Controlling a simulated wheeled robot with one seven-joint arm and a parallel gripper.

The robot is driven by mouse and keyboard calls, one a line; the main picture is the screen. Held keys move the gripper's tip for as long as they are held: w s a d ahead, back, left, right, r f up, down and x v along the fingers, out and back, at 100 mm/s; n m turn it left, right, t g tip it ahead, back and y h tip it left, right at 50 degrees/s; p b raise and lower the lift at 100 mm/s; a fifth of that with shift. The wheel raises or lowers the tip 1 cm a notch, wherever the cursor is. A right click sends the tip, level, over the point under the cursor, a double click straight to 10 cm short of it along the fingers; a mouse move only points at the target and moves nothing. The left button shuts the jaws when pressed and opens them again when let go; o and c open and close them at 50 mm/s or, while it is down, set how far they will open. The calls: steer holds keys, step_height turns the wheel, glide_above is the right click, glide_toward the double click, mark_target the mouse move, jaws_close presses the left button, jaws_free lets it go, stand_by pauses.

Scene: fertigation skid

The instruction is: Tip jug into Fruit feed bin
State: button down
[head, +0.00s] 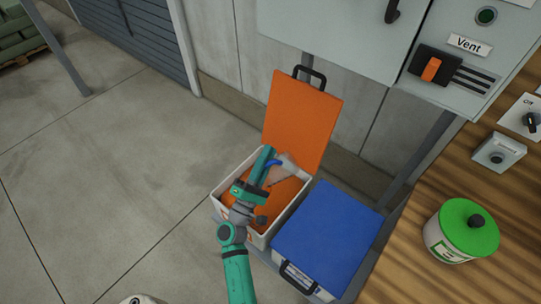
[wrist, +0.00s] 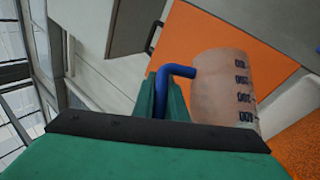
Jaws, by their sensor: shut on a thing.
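The jug (wrist: 222,88) is a translucent measuring jug with dark graduation marks and a blue handle (wrist: 178,72). My gripper (wrist: 166,97) is shut on the blue handle. In the head view my gripper (head: 264,172) holds the jug (head: 288,168) over an open white bin (head: 222,198) with a raised orange lid (head: 302,118). The jug looks tilted. Orange material (head: 283,195) lies in the bin and also shows in the wrist view (wrist: 290,150). The bin's label is not readable, and whether the jug holds anything is hidden.
A second bin with a shut blue lid (head: 328,238) stands right beside the open one. A wooden bench (head: 420,275) at the right carries a green-lidded tub (head: 462,232) and a small grey box (head: 499,151). A grey cabinet marked Vent (head: 400,40) hangs above.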

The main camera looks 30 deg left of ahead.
steer(key=shift+s+a+f+n+t+y, duration=0.1)
steer(key=shift+s+a+n+t+y, duration=0.1)
steer(key=shift+s+a+n+y, duration=0.55)
steer(key=shift+s+a+f+n+t+y, duration=0.1)
steer(key=shift+s+a+n+t+y, duration=0.15)
steer(key=shift+n+y, duration=0.45)
steer(key=shift+s+a+f+n+t+y, duration=0.15)
steer(key=shift+s+a+n+y, duration=0.35)
steer(key=shift+n, duration=0.55)
steer(key=shift+s+a, duration=0.1)
stand_by(1.0)
